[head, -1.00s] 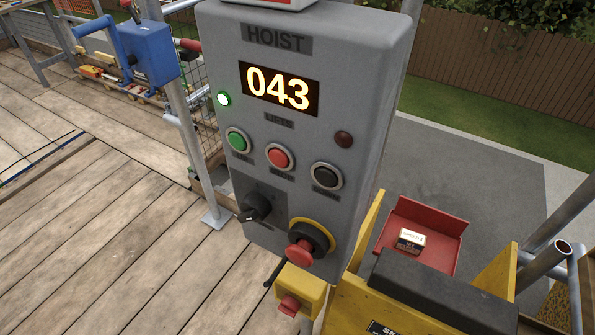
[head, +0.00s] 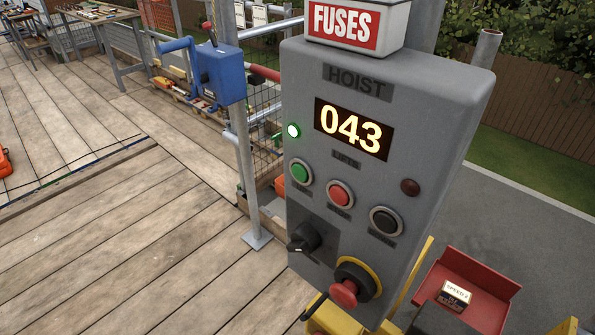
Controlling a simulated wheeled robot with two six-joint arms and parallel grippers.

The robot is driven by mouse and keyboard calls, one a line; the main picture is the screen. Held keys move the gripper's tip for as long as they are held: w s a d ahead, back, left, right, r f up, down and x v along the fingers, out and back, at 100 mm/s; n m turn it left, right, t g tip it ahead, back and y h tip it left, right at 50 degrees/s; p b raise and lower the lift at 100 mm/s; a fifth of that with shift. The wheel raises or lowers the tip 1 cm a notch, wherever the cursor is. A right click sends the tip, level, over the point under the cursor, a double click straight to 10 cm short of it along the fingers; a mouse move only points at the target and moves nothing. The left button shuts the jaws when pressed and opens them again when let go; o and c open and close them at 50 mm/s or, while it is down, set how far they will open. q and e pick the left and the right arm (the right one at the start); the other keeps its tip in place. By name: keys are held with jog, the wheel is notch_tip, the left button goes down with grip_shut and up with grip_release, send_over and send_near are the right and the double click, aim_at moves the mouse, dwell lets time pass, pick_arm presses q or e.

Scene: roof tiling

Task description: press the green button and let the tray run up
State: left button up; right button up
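The grey hoist control box (head: 440,110) stands right of centre in the head view. Its green button (head: 300,171) is at the left of a row, with a red button (head: 339,194) and a black button (head: 386,221) beside it. The display (head: 353,129) reads 043. A green lamp (head: 293,130) is lit and a dark red lamp (head: 410,187) looks unlit. The red tray (head: 485,292) is at the lower right, with a small labelled box in it. Neither of my grippers is in view.
A black rotary switch (head: 305,239) and a red mushroom knob (head: 344,293) on a yellow ring sit below the buttons. A white box marked FUSES (head: 343,24) is on top. A blue winch (head: 215,72) is on a post at left. The plank deck (head: 130,240) is mostly clear.

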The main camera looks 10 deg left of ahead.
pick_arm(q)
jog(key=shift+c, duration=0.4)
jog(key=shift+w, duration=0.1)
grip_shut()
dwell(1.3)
